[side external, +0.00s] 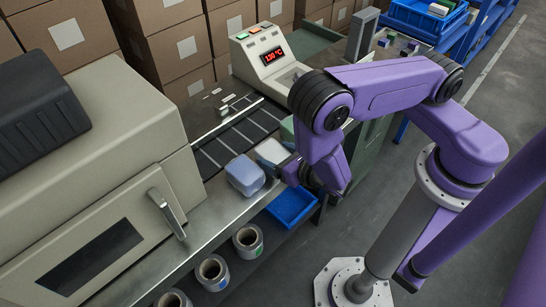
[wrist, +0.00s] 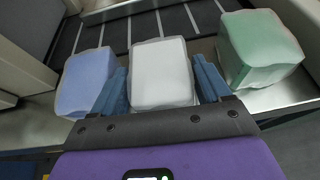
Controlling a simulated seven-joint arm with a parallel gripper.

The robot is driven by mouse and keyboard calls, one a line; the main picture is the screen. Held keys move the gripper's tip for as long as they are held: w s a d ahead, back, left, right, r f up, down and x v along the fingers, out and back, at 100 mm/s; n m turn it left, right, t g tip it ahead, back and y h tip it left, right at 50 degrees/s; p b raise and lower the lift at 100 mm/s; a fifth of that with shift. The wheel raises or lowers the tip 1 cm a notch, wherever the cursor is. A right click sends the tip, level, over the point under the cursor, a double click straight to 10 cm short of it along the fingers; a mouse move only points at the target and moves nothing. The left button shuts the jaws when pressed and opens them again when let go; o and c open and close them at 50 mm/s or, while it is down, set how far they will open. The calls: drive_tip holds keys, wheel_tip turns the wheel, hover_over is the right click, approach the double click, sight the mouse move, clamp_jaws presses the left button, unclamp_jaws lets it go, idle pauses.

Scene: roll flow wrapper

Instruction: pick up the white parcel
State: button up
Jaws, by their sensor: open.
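The white parcel (side external: 271,151) sits on the metal ledge at the near end of the belt, between a blue parcel (side external: 245,175) and a green parcel (side external: 288,128) that is mostly hidden behind my arm. In the wrist view the white parcel (wrist: 160,66) lies between the two blue fingers of my open gripper (wrist: 161,80), one finger on each side. Whether the fingers touch it I cannot tell. The left finger is close to the blue parcel (wrist: 86,80); the right finger is near the green parcel (wrist: 260,48). In the side view my gripper (side external: 287,172) is beside the white parcel, its fingers partly hidden.
A dark slatted belt (side external: 235,140) runs behind the parcels. A beige machine (side external: 100,170) stands at left and a control box (side external: 265,55) with a red display behind. A blue tray (side external: 292,207) and several rolls (side external: 248,240) are below the ledge.

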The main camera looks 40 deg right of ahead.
drive_tip(key=shift+x, duration=1.25)
drive_tip(key=c, duration=0.9)
drive_tip(key=shift+r, duration=0.25)
